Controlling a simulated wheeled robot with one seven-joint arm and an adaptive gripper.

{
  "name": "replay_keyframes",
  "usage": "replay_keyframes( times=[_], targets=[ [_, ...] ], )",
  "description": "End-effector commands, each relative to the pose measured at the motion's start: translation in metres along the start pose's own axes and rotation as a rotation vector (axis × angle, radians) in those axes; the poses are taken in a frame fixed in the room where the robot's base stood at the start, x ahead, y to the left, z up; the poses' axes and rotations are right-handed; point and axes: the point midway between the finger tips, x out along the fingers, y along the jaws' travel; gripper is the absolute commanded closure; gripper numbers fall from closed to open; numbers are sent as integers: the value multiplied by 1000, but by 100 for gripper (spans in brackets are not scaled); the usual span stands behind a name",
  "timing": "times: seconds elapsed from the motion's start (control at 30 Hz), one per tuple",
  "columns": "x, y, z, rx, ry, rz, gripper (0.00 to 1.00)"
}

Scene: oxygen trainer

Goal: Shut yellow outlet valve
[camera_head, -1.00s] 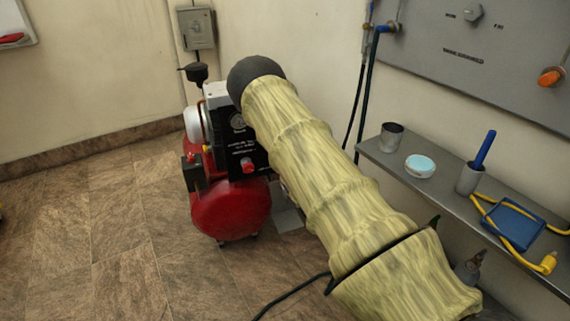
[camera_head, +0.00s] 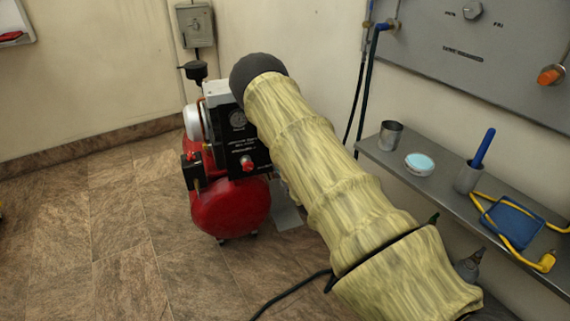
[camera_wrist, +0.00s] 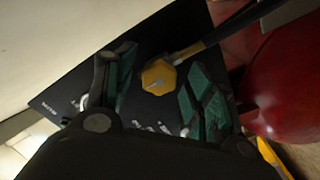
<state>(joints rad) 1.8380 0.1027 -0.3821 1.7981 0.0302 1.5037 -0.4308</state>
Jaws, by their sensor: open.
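In the wrist view, the yellow outlet valve (camera_wrist: 158,77) is a small scalloped yellow knob with a pale centre. It sits on a dark panel (camera_wrist: 75,75), with a dark hose or pipe running up to the right from it. My gripper (camera_wrist: 161,72) is open, with its green-padded fingers on either side of the knob. The knob shows nearer the right finger; whether it touches is unclear. In the head view, my gripper is not visible, and my sleeved arm covers part of the red compressor (camera_head: 232,207). I cannot pick out the valve there.
A red tank (camera_wrist: 290,85) is close at the right in the wrist view. In the head view, a steel shelf (camera_head: 385,162) along the right wall holds a metal cup (camera_head: 391,135), a round tin (camera_head: 420,164) and a blue-yellow item (camera_head: 512,224).

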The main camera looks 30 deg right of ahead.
Motion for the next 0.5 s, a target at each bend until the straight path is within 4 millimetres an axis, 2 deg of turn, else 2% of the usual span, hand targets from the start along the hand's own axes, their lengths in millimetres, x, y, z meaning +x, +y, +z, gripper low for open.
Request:
replay_keyframes(
  times=[0.13, 0.27, 0.5],
  targets=[
    [-3, 0, 0, 0, 0, 0, 46],
    [-15, 0, 0, 0, -1, 0, 46],
    [-57, 0, 1, 0, -2, -1, 46]
  ],
)
